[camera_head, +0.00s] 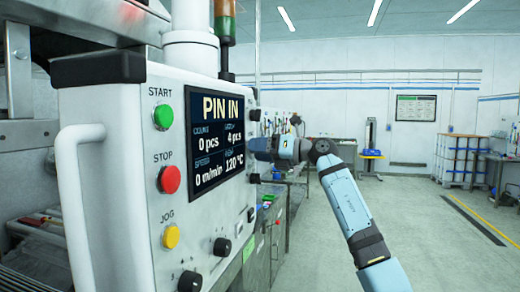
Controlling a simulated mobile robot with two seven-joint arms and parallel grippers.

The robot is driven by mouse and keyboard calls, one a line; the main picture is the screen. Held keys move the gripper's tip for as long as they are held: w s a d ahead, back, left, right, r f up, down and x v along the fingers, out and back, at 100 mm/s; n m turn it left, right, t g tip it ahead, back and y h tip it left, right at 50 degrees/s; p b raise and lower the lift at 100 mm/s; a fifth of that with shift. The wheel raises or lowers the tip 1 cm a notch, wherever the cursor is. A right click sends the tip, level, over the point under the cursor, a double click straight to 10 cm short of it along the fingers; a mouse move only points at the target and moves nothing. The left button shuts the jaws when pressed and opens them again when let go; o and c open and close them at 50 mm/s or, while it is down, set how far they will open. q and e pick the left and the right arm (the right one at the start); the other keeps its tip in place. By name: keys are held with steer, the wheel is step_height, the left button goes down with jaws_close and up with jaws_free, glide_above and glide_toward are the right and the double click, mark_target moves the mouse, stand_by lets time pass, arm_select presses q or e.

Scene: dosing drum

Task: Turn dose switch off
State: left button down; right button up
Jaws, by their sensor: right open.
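A white control panel (112,180) fills the left of the view. Several black knobs show on it, including a front knob (223,248), a lower front knob (189,281), and small knobs along its right edge, such as an upper one (254,115) and a lower one (252,178). No dose label is readable, so I cannot tell which is the dose switch. My right gripper (258,147) is at the panel's right edge, level with the screen, open. Its fingertips are small and partly unclear; contact with a knob cannot be told. My left gripper is out of view.
The screen (218,135) reads "PIN IN". Green start (163,107), red stop (169,180) and yellow jog (171,237) buttons line the front. A white handle (72,200) sticks out at left. A grey bench (275,225) stands behind the panel. Open floor lies to the right.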

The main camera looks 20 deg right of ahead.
steer(key=c, duration=0.9)
steer(key=n+b, duration=0.2)
steer(key=n, duration=0.2)
steer(key=n+b, duration=0.2)
steer(key=n, duration=0.2)
steer(key=n+b, duration=0.2)
steer(key=n, duration=0.1)
steer(key=shift+w+d+n, duration=0.2)
steer(key=shift+w+n, duration=0.1)
steer(key=shift+n, duration=0.1)
